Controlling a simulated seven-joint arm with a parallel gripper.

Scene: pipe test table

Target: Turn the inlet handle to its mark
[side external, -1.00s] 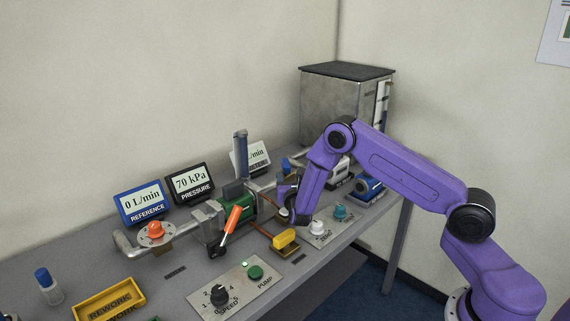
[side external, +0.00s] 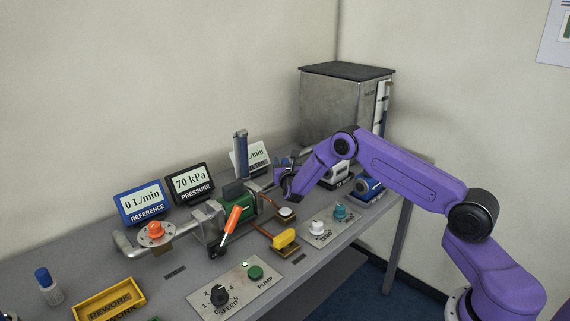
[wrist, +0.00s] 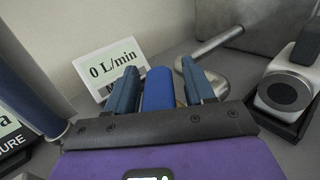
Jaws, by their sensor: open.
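A blue handle (wrist: 158,88), likely the inlet handle, stands between my gripper's two fingers in the wrist view. I cannot tell whether either finger touches it. My gripper (wrist: 160,86) is open, with one blue-grey finger on each side of the handle. In the side view my gripper (side external: 285,165) is at the back of the table by the pipe, in front of the tank, and largely hides the handle. No mark for the handle can be made out.
The meter display (wrist: 110,68) stands behind and left of my gripper, with a blue column (wrist: 28,90) farther left. A metal pipe (wrist: 215,43) runs behind. A grey-and-white device (wrist: 285,88) is at right. The metal tank (side external: 345,105) stands at the back.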

